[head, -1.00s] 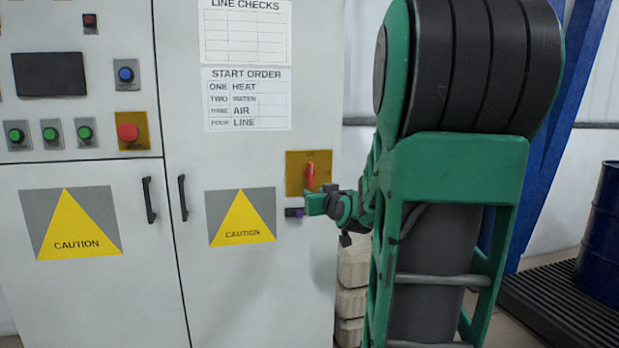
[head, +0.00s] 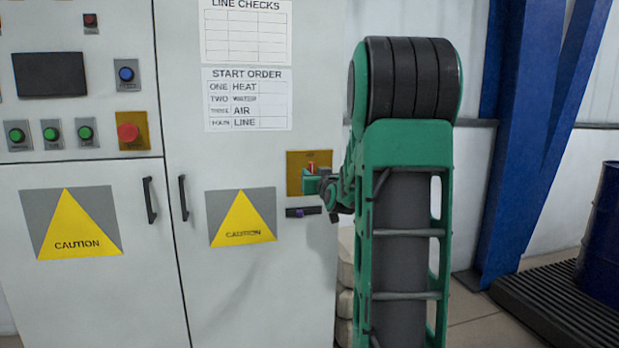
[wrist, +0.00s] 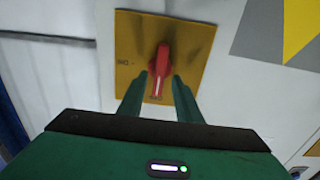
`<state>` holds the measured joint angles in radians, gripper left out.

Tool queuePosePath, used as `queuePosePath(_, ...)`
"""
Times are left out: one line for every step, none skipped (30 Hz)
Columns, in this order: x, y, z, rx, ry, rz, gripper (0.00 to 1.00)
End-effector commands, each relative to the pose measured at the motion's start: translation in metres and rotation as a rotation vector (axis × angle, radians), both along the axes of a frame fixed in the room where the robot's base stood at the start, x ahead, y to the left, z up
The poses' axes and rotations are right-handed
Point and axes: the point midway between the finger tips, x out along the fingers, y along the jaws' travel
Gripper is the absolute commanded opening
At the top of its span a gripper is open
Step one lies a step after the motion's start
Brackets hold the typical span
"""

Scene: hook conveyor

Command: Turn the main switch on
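The main switch is a red rotary handle (wrist: 160,66) on a yellow plate (wrist: 188,50) in the wrist view. In the head view the yellow plate (head: 294,182) is on the right cabinet door, with only the top of the red handle (head: 311,167) showing above my gripper. My gripper (wrist: 160,84) is open, its two green fingers on either side of the handle's lower end. There appears to be a gap on both sides; I cannot tell if either finger touches it. In the head view my gripper (head: 312,182) covers the handle's lower part.
A small dark fitting (head: 303,212) with a purple part sits just below the plate. A door handle (head: 183,198) and a caution sign (head: 242,217) are to the left. A red button (head: 128,132) is on the left panel. A blue column (head: 515,150) stands to the right.

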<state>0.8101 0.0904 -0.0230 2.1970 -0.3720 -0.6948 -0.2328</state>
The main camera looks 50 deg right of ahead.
Motion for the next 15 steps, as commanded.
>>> queuePosePath(0.0025, -0.0015, -0.0008, 0.001, 0.001, 0.0, 0.31)
queuePosePath(0.0034, -0.0021, -0.0008, 0.001, 0.001, 0.0, 0.31)
queuePosePath(0.0042, -0.0027, -0.0007, 0.001, 0.001, 0.0, 0.31)
queuePosePath(0.0047, -0.0029, -0.0006, 0.001, 0.001, 0.0, 0.31)
queuePosePath(0.0049, -0.003, -0.0005, 0.001, 0.001, 0.0, 0.31)
queuePosePath(0.0051, -0.0031, -0.0004, 0.001, 0.001, 0.0, 0.31)
queuePosePath(0.0051, -0.0031, -0.0003, 0.001, 0.001, 0.0, 0.31)
queuePosePath(0.005, -0.0031, -0.0004, 0.001, 0.001, 0.0, 0.31)
queuePosePath(0.0049, -0.003, -0.0004, 0.001, 0.001, 0.0, 0.31)
queuePosePath(0.0049, -0.0031, -0.0004, 0.001, 0.001, 0.0, 0.31)
queuePosePath(0.0049, -0.003, -0.0004, 0.001, 0.001, 0.0, 0.31)
queuePosePath(0.0048, -0.0031, -0.0004, 0.001, 0.001, 0.0, 0.24)
queuePosePath(0.0048, -0.0031, -0.0004, 0.001, 0.001, 0.0, 0.17)
queuePosePath(0.0048, -0.0031, -0.0004, 0.001, 0.001, 0.0, 0.1)
queuePosePath(0.0048, -0.0031, -0.0004, 0.001, 0.001, 0.0, 0.0)
